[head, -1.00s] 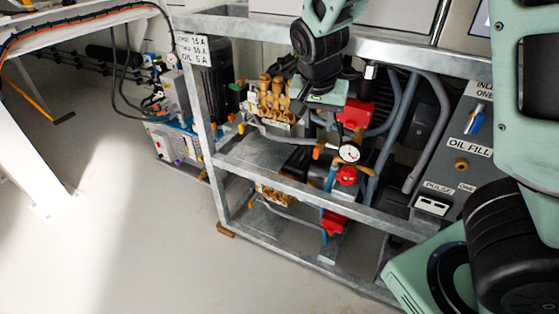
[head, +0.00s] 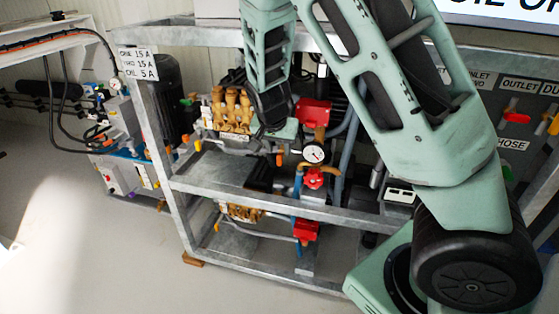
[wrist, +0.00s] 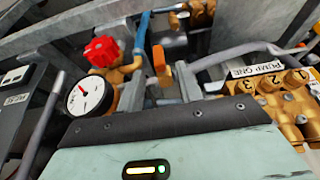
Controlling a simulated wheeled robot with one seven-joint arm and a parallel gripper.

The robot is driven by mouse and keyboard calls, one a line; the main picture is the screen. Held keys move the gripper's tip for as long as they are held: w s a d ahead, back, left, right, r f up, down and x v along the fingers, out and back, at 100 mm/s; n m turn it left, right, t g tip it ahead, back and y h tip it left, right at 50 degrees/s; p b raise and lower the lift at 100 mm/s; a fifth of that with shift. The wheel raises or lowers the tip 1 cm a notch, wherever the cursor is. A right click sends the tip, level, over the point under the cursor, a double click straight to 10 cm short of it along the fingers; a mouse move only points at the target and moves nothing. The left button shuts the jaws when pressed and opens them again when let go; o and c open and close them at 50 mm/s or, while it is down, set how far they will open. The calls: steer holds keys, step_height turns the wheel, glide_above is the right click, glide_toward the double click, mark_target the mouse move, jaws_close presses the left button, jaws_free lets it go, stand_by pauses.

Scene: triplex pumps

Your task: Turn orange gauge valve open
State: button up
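An orange handle (head: 279,160) sits just left of a white round gauge (head: 314,153) on the pump's pipework. In the wrist view the orange handle (wrist: 161,64) stands at top centre, and the gauge (wrist: 85,96) is left of it with its red needle visible. My gripper (head: 284,132) is above and close to the gauge pipework in the head view. Its green body (wrist: 160,150) fills the bottom of the wrist view. The handle shows beyond the body's dark edge. The fingers are hidden in both views, and contact with the handle cannot be told.
A red knob (wrist: 102,51) is beside the gauge. The brass pump head (wrist: 275,115), labelled PUMP ONE, is to the right in the wrist view. Grey frame rails (head: 290,203) run below the gripper. A red valve part (head: 312,112) is near my arm. The floor at left is clear.

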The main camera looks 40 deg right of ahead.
mark_target(280, 154)
steer(key=shift+b+x, duration=0.35)
steer(key=shift+x, duration=1.7)
steer(key=shift+c, duration=0.2)
jaws_close()
